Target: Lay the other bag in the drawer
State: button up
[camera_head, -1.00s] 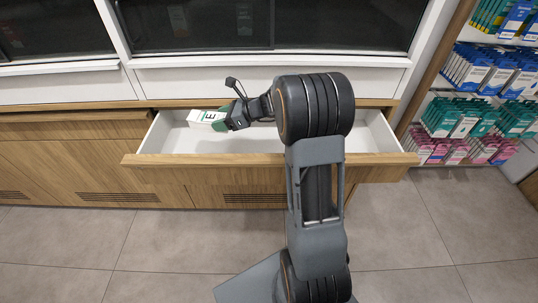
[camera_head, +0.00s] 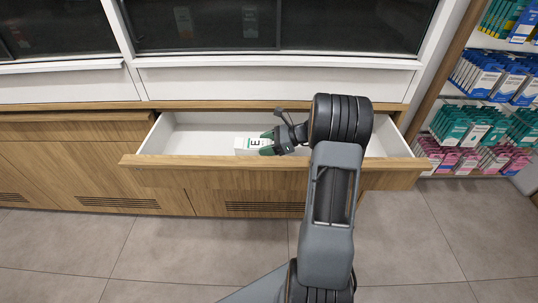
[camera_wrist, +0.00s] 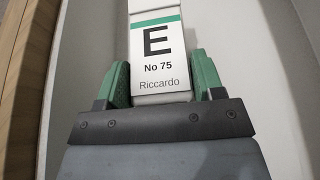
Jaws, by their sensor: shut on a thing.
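A white bag (camera_head: 246,145) with a green stripe shows in the head view, inside the open drawer (camera_head: 190,136). In the wrist view the bag (camera_wrist: 160,45) bears a large "E", "No 75" and "Riccardo". My gripper (camera_head: 268,143) reaches into the drawer from the right. Its green fingers are shut on the bag, one on each side in the wrist view (camera_wrist: 161,85). I cannot tell whether the bag touches the drawer floor. No other bag shows in the drawer; part of its right side is hidden behind my arm.
The drawer's wooden front (camera_head: 215,170) stands out from the counter. The drawer floor left of the bag is clear. A white window frame (camera_head: 270,82) rises behind. Shelves with blue, teal and pink boxes (camera_head: 465,130) stand at the right.

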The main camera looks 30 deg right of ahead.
jog(key=shift+d+f, duration=0.2)
jog(key=shift+f, duration=0.1)
jog(key=f, duration=0.2)
jog(key=f+b, duration=0.1)
jog(key=shift+s+d, duration=0.2)
jog(key=shift+d, duration=0.05)
jog(key=shift+f, duration=0.3)
jog(key=shift+f, duration=0.1)
jog(key=shift+f, duration=0.15)
jog(key=o, duration=1)
